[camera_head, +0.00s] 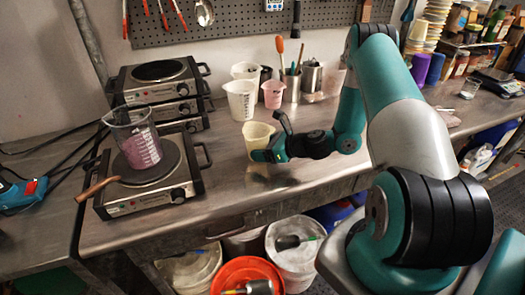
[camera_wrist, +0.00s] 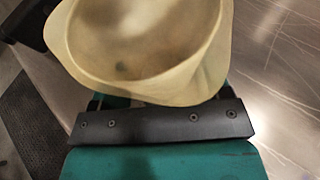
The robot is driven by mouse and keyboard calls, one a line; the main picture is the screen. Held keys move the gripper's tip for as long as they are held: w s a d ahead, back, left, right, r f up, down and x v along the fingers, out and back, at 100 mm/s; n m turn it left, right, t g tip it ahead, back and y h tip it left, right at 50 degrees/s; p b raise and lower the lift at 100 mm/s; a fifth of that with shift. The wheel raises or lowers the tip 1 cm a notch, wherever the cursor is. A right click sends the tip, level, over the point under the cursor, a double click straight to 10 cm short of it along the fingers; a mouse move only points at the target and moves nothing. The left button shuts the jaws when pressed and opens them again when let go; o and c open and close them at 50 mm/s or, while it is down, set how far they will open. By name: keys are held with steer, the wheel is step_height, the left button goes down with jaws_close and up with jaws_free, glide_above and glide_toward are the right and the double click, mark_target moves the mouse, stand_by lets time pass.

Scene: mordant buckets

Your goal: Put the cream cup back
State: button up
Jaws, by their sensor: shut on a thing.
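The cream cup (camera_head: 257,137) is at my gripper on the metal bench, in front of the other cups. My gripper (camera_head: 268,154) is shut on it, low on its near side. In the wrist view the cream cup (camera_wrist: 140,45) fills the upper middle, its open mouth facing the camera, with a small dark spot inside. The gripper's dark plate (camera_wrist: 155,123) shows just below it; the fingertips are hidden by the cup. I cannot tell whether the cup's base touches the bench.
White cups (camera_head: 240,99) and a pink cup (camera_head: 272,94) stand behind, beside metal tool holders (camera_head: 312,77). At left, a hot plate (camera_head: 150,175) carries a clear beaker (camera_head: 137,140) of purple liquid. Buckets (camera_head: 292,245) stand below the bench edge. Bare bench lies left of the cup.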

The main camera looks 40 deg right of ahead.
steer(key=shift+f, duration=0.65)
steer(key=shift+f, duration=0.1)
steer(key=shift+f, duration=0.15)
steer(key=o, duration=1)
steer(key=shift+o, duration=0.2)
